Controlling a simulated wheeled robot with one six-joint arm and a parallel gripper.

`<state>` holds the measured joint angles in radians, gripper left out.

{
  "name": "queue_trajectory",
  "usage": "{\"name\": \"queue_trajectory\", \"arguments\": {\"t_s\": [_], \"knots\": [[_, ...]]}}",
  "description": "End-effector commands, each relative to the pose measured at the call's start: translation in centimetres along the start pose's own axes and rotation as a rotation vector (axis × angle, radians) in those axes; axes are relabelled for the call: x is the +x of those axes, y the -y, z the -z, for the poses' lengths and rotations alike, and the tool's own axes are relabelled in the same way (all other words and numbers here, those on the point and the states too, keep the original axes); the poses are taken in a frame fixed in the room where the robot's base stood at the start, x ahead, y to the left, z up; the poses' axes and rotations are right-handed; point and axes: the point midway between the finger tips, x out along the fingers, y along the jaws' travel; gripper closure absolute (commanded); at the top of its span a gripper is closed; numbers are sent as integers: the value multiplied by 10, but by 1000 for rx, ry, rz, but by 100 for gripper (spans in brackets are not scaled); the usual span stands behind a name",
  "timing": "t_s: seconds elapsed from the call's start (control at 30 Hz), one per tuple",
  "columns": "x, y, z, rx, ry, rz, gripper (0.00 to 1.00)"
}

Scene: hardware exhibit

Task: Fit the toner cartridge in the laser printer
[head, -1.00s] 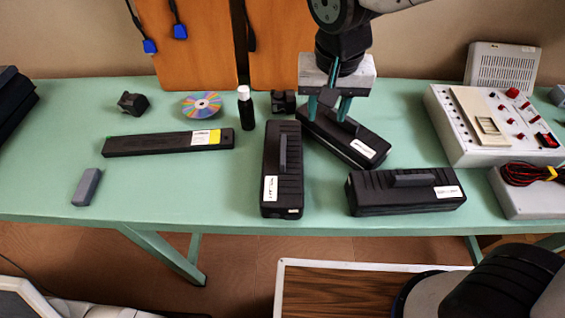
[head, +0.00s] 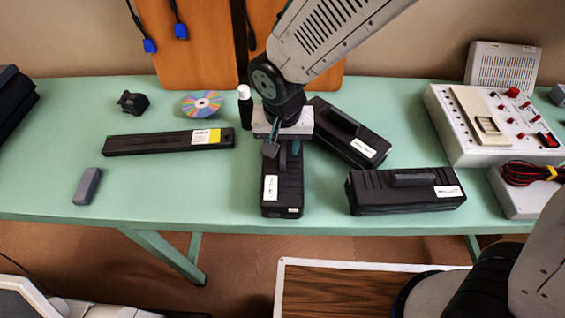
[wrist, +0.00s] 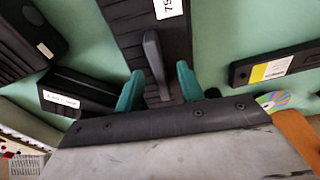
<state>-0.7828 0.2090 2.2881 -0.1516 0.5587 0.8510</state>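Three black toner-like cartridges with ridged tops, grey handles and white labels lie on the green table. The middle one (head: 281,192) points toward me, a tilted one (head: 345,133) lies behind it to the right, and another (head: 405,192) lies crosswise at the right. My gripper (head: 283,150) is above the middle cartridge. In the wrist view, my open fingers (wrist: 160,88) stand on either side of its upright handle (wrist: 155,60), with gaps showing. Label text is too small to read surely. I cannot make out a laser printer.
A flat black bar with a yellow label (head: 168,142), a grey block (head: 87,186), a disc (head: 202,104) and a dark bottle (head: 245,106) are to the left. A control panel (head: 495,125) stands at the right. The table's front left is mostly clear.

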Motion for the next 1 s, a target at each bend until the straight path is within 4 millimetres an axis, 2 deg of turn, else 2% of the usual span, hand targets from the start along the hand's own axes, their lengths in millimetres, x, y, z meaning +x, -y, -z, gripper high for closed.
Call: {"name": "queue_trajectory", "arguments": {"t_s": [0.17, 0.27, 0.3, 0.33, 1.0], "knots": [[0, 0, 0, 0, 0, 0, 62], [0, 0, 0, 0, 0, 0, 87], [0, 0, 0, 0, 0, 0, 98], [0, 0, 0, 0, 0, 0, 100], [0, 0, 0, 0, 0, 0, 100]]}}
